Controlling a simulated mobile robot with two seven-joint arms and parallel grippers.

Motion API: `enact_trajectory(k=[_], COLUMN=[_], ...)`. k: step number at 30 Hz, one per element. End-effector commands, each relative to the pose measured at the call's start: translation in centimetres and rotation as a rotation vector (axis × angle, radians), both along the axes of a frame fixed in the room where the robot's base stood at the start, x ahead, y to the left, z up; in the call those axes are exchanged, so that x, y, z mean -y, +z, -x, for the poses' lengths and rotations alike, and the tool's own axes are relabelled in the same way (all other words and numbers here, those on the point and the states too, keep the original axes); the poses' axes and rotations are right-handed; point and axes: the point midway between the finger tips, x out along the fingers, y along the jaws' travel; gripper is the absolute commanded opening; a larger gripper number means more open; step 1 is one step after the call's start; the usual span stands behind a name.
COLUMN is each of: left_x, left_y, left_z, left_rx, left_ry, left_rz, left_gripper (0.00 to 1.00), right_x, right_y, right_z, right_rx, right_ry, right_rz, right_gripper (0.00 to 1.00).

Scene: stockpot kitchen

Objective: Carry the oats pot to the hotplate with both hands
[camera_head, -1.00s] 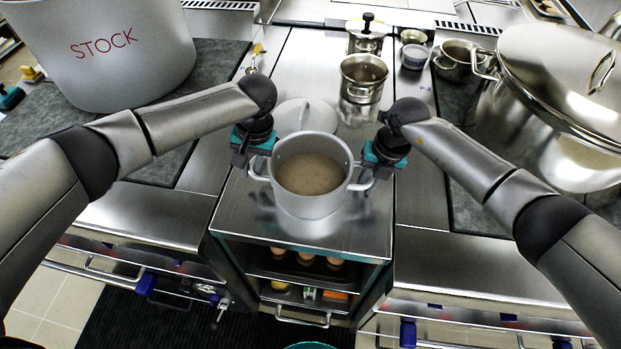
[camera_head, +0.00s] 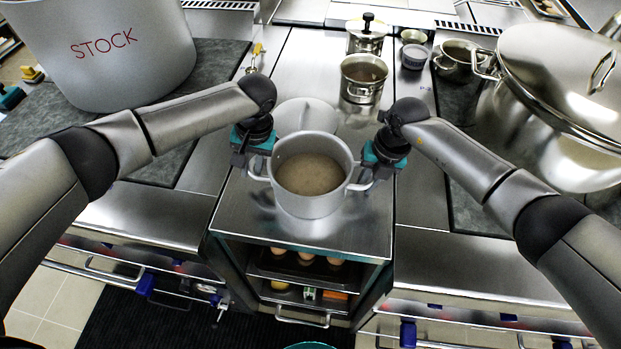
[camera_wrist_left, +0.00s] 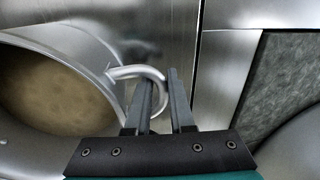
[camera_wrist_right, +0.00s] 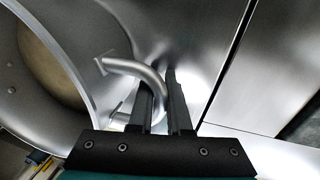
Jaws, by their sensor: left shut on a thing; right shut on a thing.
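The oats pot (camera_head: 310,205) is a silver pot with two side handles, full of beige-brown oats (camera_head: 310,174). It is upright over the steel counter (camera_head: 350,236) in the middle of the head view. I cannot tell whether its base touches the counter. My left gripper (camera_wrist_left: 158,100) is shut on its left handle (camera_wrist_left: 140,73). My right gripper (camera_wrist_right: 160,100) is shut on its right handle (camera_wrist_right: 135,68). Dark grey slabs lie at left (camera_head: 215,85) and right (camera_head: 465,200); I cannot tell which is the hotplate.
A large STOCK pot (camera_head: 110,60) stands at left, and a large lidded pot (camera_head: 560,90) at right. Behind the oats pot are a pale round lid (camera_head: 305,112) and a smaller steel pot (camera_head: 362,80). Shelves with eggs (camera_head: 306,258) are below the counter.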

Motion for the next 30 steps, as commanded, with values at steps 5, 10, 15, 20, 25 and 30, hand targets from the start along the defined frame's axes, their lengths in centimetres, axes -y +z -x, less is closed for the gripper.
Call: enact_trajectory(k=[5,10,15,20,25,30], left_x=[-0.3,-0.3,-0.3,-0.3,-0.3,-0.3], left_y=[0.1,0.1,0.3,0.6,1.5,2.7], left_z=[0.0,0.0,-0.1,-0.1,-0.1,0.0], left_rx=[-0.001,-0.001,0.001,0.0,-0.001,-0.001], left_ry=[0.001,0.001,0.001,0.001,0.001,0.001], left_rz=[-0.006,-0.007,-0.006,-0.007,-0.007,-0.007], left_gripper=[0.0,0.0,0.0,0.0,0.0,0.0], right_x=[0.2,0.3,0.2,0.2,0.3,0.3], right_y=[0.1,0.1,0.3,0.7,1.5,2.8], right_z=[-0.2,-0.2,-0.3,-0.3,-0.3,-0.3], right_rx=[0.003,0.003,0.006,0.006,0.006,0.006], right_ry=[-0.004,-0.005,-0.004,-0.004,-0.005,-0.005], right_rz=[0.003,0.004,0.002,0.003,0.003,0.004], right_gripper=[0.0,0.0,0.0,0.0,0.0,0.0])
